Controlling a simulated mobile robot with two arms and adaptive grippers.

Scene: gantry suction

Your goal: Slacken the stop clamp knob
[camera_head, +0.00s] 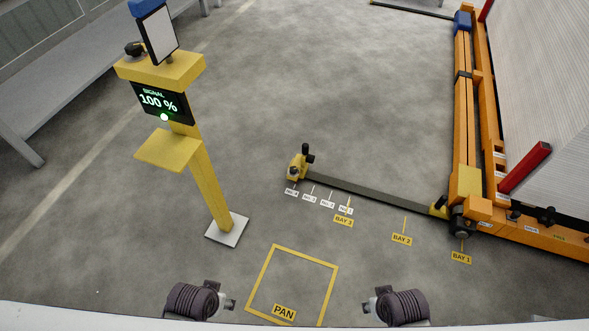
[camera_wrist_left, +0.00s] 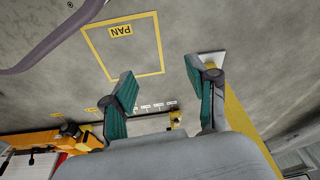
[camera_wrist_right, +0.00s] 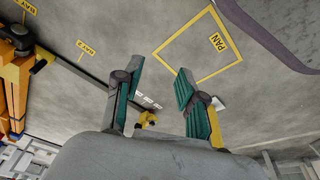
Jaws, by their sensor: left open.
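The stop clamp is a small yellow block (camera_head: 297,170) at the left end of a dark floor rail (camera_head: 375,191). A black knob (camera_head: 308,151) stands up at its back right, and a smaller dark part sits at its front. The block also shows small in the left wrist view (camera_wrist_left: 176,118) and the right wrist view (camera_wrist_right: 148,118). My left gripper (camera_wrist_left: 160,70) is open and empty, with its green-padded fingers apart. My right gripper (camera_wrist_right: 160,70) is also open and empty. Both are well short of the clamp, low in the head view.
A yellow post with a "100 %" signal display (camera_head: 160,102) stands on the left. A yellow floor square marked PAN (camera_head: 338,267) lies between me and the rail. An orange gantry frame (camera_head: 467,185) and red bar (camera_head: 525,168) stand on the right. Open floor surrounds the clamp.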

